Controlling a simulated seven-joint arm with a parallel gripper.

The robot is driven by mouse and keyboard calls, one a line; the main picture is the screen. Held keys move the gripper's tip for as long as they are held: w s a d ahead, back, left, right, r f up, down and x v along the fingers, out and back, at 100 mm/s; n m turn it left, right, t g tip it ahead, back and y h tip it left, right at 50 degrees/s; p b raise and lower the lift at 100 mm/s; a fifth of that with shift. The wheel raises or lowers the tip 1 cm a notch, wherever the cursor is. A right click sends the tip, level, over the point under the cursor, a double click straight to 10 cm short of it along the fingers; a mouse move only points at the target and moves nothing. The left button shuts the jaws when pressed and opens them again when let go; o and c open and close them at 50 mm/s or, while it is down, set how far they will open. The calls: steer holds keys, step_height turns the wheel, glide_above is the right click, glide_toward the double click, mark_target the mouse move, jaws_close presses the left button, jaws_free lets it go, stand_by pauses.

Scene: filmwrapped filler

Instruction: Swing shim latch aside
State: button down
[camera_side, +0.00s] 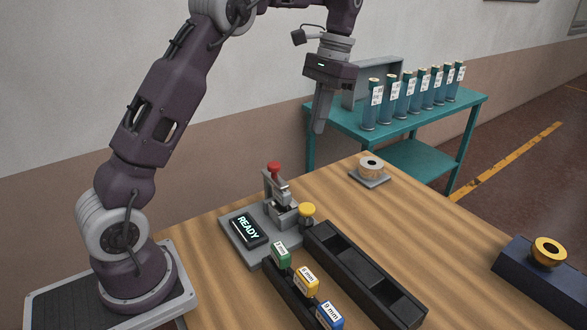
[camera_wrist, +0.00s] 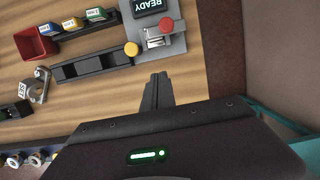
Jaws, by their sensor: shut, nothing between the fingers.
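My gripper (camera_side: 319,131) is shut and empty, raised above the back of the wooden table; its fingers also show in the wrist view (camera_wrist: 158,80). A grey fixture (camera_side: 232,238) carries a metal clamp-like mechanism (camera_side: 281,205) with a red knob (camera_side: 273,168). A yellow round knob (camera_side: 307,209) stands beside it, at the end of a long black channel (camera_side: 365,271). In the wrist view the red knob (camera_wrist: 167,25) and yellow knob (camera_wrist: 132,48) lie beyond the fingertips, apart from them. I cannot tell which part is the shim latch.
A screen (camera_side: 247,229) reads READY. Green, yellow and blue labelled shims (camera_side: 306,282) stand in a black rack. A roll (camera_side: 371,165) sits on a small plate. A navy block (camera_side: 540,275) is at right. Several capped tubes (camera_side: 407,95) stand on a teal bench (camera_side: 425,128). A red bin (camera_wrist: 36,43) is at left.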

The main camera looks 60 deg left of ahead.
mark_target(274, 172)
steer(key=shift+w+a+f, duration=0.15)
steer(key=shift+w+f, duration=0.05)
steer(key=shift+f, duration=0.1)
steer(key=shift+f, duration=0.1)
steer(key=s+f, duration=0.6)
steer(key=f, duration=0.3)
steer(key=shift+s+f, duration=0.2)
steer(key=shift+f, duration=0.05)
